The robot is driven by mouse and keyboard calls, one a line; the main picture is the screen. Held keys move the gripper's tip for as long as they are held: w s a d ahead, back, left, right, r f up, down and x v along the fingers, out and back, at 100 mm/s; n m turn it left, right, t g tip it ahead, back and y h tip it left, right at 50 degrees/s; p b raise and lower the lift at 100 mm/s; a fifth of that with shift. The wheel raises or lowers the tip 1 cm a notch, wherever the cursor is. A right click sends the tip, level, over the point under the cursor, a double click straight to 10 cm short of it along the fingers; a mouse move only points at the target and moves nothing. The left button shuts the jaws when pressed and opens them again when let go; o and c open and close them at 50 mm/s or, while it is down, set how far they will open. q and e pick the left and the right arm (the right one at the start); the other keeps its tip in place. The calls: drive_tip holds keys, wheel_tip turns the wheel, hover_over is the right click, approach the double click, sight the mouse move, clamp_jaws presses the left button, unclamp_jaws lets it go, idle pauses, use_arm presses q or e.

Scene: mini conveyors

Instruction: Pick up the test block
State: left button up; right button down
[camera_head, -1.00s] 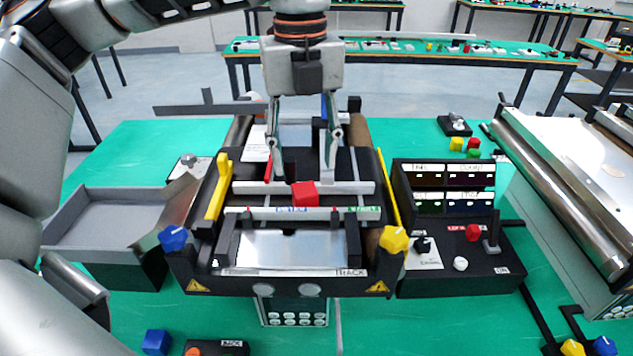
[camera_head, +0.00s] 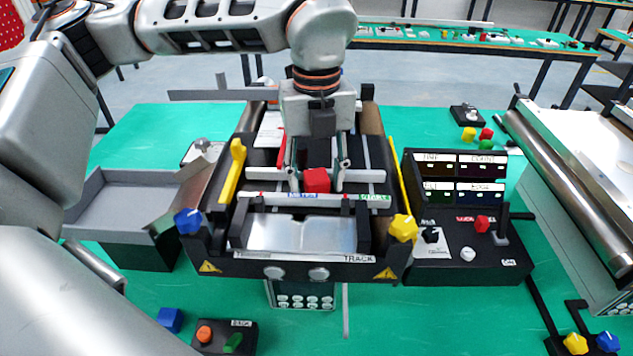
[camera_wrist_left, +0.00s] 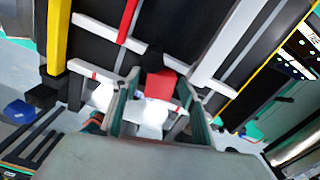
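The test block appears to be the small red block (camera_head: 316,180) on the mini conveyor (camera_head: 250,265), by the white crossbars in the middle. My left gripper (camera_head: 317,184) is over the conveyor, pointing down, with its fingers apart on either side of the block. In the left wrist view the red block (camera_wrist_left: 160,84) lies between the two spread fingers (camera_wrist_left: 160,100), with a gap visible at its sides. I cannot tell whether the fingertips are at the block's height. My right gripper is in neither view.
A control box (camera_head: 470,262) with buttons and a joystick stands right of the conveyor. A grey tray (camera_head: 88,192) is at its left. Yellow rails (camera_head: 232,172) flank the belt. A large roller conveyor (camera_head: 560,185) is at far right. Green table shows between them.

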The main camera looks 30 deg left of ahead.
use_arm(q)
drive_tip(key=c, duration=0.8)
drive_tip(key=shift+c, duration=0.2)
drive_tip(key=shift+r, duration=0.15)
